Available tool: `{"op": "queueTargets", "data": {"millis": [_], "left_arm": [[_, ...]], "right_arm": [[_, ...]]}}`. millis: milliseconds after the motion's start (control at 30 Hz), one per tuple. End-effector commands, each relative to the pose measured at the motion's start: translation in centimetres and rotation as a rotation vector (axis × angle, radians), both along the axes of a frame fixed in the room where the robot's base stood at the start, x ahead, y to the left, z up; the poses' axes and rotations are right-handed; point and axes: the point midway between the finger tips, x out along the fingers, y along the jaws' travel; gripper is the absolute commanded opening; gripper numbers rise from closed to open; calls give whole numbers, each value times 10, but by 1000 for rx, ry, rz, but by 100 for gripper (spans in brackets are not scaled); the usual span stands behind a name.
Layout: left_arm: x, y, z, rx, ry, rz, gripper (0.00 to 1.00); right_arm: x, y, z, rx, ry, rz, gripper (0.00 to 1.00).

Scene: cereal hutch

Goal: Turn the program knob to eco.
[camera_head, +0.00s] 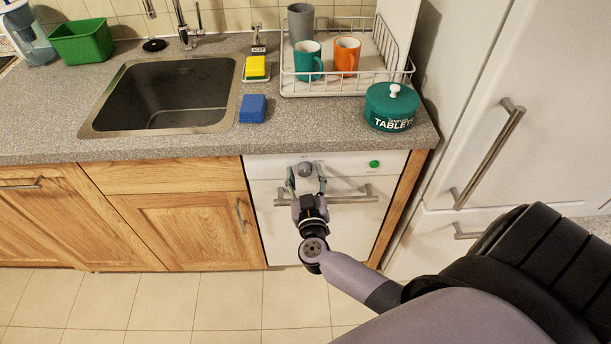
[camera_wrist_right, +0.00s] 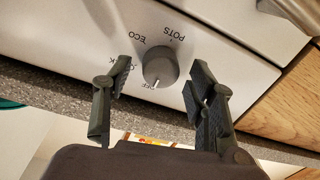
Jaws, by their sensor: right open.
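The program knob (camera_wrist_right: 160,66) is a round grey dial on the white dishwasher panel, seen upside down in the right wrist view. Its white mark points at the "OFF" label; "ECO" and "POTS" are printed around it, and another label is partly hidden by a finger. In the head view the knob (camera_head: 305,169) is at the top of the dishwasher front (camera_head: 350,162). My right gripper (camera_head: 306,181) is open, its fingers on either side of the knob; they look apart from it in the right wrist view (camera_wrist_right: 160,82). My left gripper is not in view.
A bar handle (camera_head: 350,198) crosses the dishwasher door just below the knob, behind my gripper. A green button (camera_head: 374,164) is to the right on the panel. The counter (camera_head: 300,132) overhangs above, with a green tablets tin (camera_head: 390,108) near its edge. A fridge (camera_head: 500,110) stands right.

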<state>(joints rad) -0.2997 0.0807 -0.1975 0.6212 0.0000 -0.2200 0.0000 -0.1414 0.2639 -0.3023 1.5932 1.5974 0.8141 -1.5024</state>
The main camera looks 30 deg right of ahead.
Motion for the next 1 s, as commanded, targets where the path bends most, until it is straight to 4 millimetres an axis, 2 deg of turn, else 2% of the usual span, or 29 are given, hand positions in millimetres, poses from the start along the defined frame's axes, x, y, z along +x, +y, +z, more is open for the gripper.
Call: {"op": "queueTargets", "data": {"millis": [167,867,1000], "left_arm": [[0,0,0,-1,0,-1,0],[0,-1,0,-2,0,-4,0],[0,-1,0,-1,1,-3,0]], "right_arm": [[0,0,0,0,0,0,50],[0,0,0,0,0,0,4],[0,0,0,4,-2,0,4]]}}
